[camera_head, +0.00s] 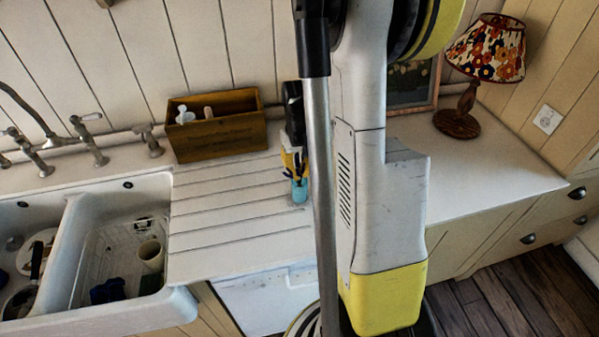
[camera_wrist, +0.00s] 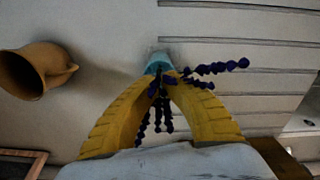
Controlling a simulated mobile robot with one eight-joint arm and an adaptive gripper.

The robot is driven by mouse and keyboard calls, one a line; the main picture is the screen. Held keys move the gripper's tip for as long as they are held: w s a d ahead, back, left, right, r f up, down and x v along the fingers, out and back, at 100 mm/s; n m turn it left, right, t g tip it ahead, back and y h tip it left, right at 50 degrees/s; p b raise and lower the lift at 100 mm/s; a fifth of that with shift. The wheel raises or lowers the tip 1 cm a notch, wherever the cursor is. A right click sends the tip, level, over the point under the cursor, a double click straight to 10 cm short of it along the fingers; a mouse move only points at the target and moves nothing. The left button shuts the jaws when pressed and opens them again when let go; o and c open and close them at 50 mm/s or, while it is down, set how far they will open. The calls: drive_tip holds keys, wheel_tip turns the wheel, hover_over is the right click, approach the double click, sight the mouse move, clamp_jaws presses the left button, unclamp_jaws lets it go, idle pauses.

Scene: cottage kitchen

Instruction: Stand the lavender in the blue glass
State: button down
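The lavender (camera_wrist: 215,68) has dark purple sprigs that spread out between and past my yellow fingers. My fingers are closed in around its stems close to the glass rim. The lower stem ends are hidden by the fingers and the glass, so I cannot tell how deep they reach. In the head view the lavender is barely distinguishable.
A brown jug (camera_wrist: 36,70) stands to the left in the wrist view. A wooden caddy (camera_head: 216,125) stands by the wall, left of the glass. A white double sink (camera_head: 180,305) lies further left. A patterned lamp (camera_head: 487,50) stands on the right counter, which is largely clear.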

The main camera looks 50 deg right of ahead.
drive_tip(key=shift+f, duration=0.1)
drive_tip(key=c, duration=1.5)
unclamp_jaws()
drive_tip(key=shift+c, duration=0.2)
wheel_tip(320, 180, up, 12)
drive_tip(key=shift+r, duration=0.1)
drive_tip(key=s+a+f+n+t+b, duration=0.1)
drive_tip(key=a+t+b, duration=0.1)
drive_tip(key=a, duration=0.6)
drive_tip(key=s+a+f+n+t+b, duration=0.1)
drive_tip(key=a+b, duration=0.3)
drive_tip(key=a, duration=0.5)
drive_tip(key=s+a+f+n+t+b, duration=0.2)
drive_tip(key=s+a+t+b, duration=0.1)
drive_tip(key=a, duration=0.5)
drive_tip(key=shift+s+a+f+t+b, duration=0.2)
drive_tip(key=shift+s+a+t+b, duration=0.1)
drive_tip(key=shift+t, duration=0.2)
